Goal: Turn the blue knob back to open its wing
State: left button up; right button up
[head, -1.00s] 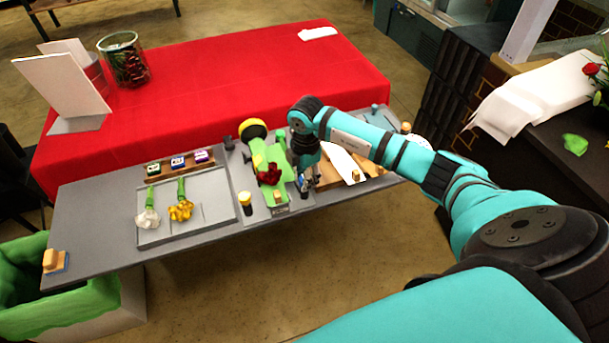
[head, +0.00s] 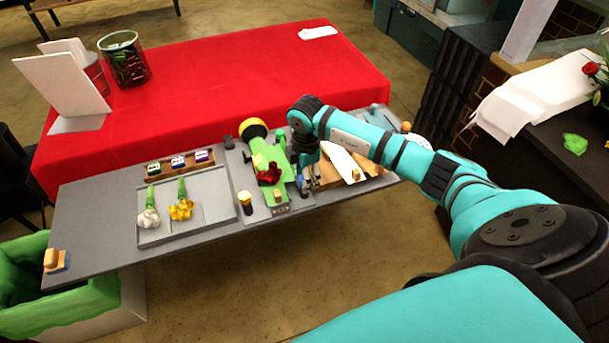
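A green holder (head: 278,192) stands on the grey work board, with a dark red flower (head: 269,174) lying in it. A yellow and black knob (head: 245,203) stands at its left front. My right gripper (head: 309,187) points down at the right side of the holder, close to its edge. Its fingers are small and dark here, so I cannot tell their opening or whether they touch anything. I cannot make out the blue knob clearly; the gripper covers that spot. My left gripper is out of view.
A tray (head: 215,226) with a white and a yellow flower lies to the left. A wooden board (head: 330,177) with white paper lies just right of the gripper. A red-covered table (head: 230,75) is behind. A green-lined bin (head: 60,300) stands at the lower left.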

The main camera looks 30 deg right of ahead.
notch_tip(320, 180, up, 12)
jog(key=shift+s, duration=0.25)
dwell(0.5)
jog(key=shift+a, duration=0.1)
